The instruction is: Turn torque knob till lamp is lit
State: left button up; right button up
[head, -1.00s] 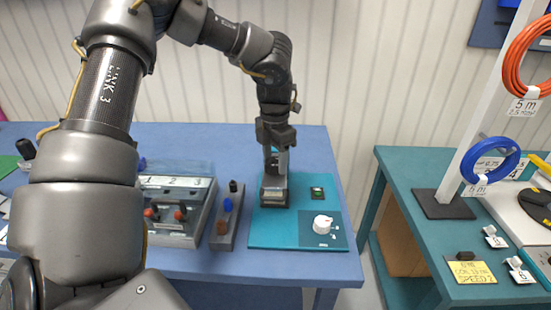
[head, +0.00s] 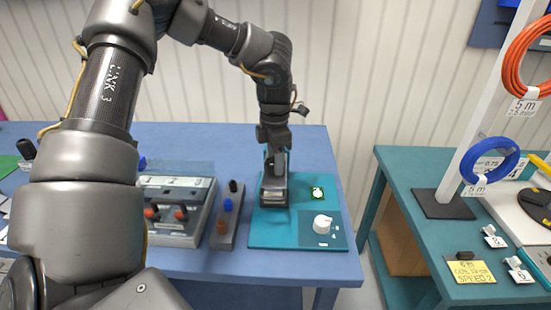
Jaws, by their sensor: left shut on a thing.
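The teal board (head: 265,236) lies on the blue table. A white knob (head: 322,224) sits on its darker panel at the front right. Behind it, a small lamp window (head: 317,193) shows bright whitish green, so it looks lit. My left gripper (head: 274,192) points down at the left part of the board, to the left of the knob and apart from it. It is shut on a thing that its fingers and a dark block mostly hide. My right gripper is not in view.
A grey holder (head: 226,232) with blue, black and brown pegs stands left of the board. Beside it is a grey case (head: 180,241) with red-ended parts. A teal bench (head: 425,235) with cable coils stands at the right, across a gap.

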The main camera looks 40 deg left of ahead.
pick_arm(q)
jog(key=shift+w+r, duration=0.1)
jog(key=o, duration=1)
notch_tip(320, 180, up, 11)
jog(key=shift+f+p, duration=0.15)
jog(key=shift+p, duration=0.15)
